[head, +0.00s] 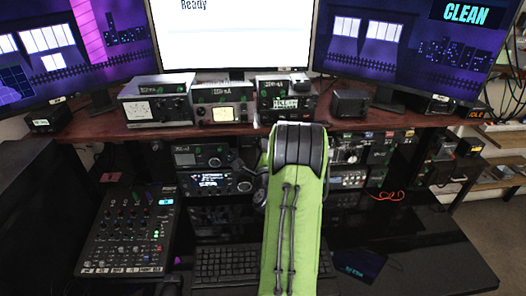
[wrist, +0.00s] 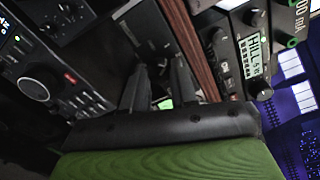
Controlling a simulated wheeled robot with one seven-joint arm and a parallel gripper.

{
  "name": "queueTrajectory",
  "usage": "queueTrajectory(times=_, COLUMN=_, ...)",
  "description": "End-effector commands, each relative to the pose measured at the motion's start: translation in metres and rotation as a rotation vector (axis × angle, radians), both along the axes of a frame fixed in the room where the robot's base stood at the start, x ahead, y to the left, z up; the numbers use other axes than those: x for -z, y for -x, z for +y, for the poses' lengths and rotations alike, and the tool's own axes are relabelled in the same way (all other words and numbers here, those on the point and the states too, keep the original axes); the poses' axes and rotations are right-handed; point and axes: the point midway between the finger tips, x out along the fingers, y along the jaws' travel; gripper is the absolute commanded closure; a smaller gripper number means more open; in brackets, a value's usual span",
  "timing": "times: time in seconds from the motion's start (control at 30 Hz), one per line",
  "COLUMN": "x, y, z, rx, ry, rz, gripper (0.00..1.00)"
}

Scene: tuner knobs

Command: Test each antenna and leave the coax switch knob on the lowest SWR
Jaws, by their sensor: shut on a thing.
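My gripper (wrist: 160,78) reaches in at the dark equipment below the wooden shelf, its two black fingers shut on a small dark knob (wrist: 159,66) that is mostly hidden between them. Which marking the knob points to cannot be seen. In the head view my green arm covers the gripper and the knob. A radio with a lit display (wrist: 253,55) and knobs stands on the shelf; it also shows in the head view (head: 286,101), its text too small to read there. Left of it is a lit analog meter (head: 222,114), its needle unreadable.
The wooden shelf (wrist: 196,42) runs just right of my fingers in the wrist view. A front panel with a large round knob (wrist: 38,84) is on the left. A mixer (head: 128,232) and keyboard (head: 226,262) lie on the black desk. Monitors read "Ready" and "CLEAN".

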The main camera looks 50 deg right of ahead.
Motion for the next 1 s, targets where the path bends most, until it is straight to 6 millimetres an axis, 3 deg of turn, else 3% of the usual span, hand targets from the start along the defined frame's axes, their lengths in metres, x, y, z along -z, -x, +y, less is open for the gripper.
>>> queueTrajectory(times=0.4, x=0.0023, y=-0.0002, z=0.0011, rx=-0.004, ry=0.095, rz=0.12, gripper=1.0)
queueTrajectory(times=0.87, x=0.0029, y=-0.0002, z=0.0012, rx=-0.004, ry=0.103, rz=0.131, gripper=1.0)
queueTrajectory(times=0.9, x=0.003, y=-0.0001, z=0.0013, rx=-0.004, ry=0.103, rz=0.131, gripper=0.71)
queueTrajectory(times=1.0, x=0.0027, y=-0.0001, z=0.0012, rx=-0.004, ry=0.103, rz=0.13, gripper=0.56)
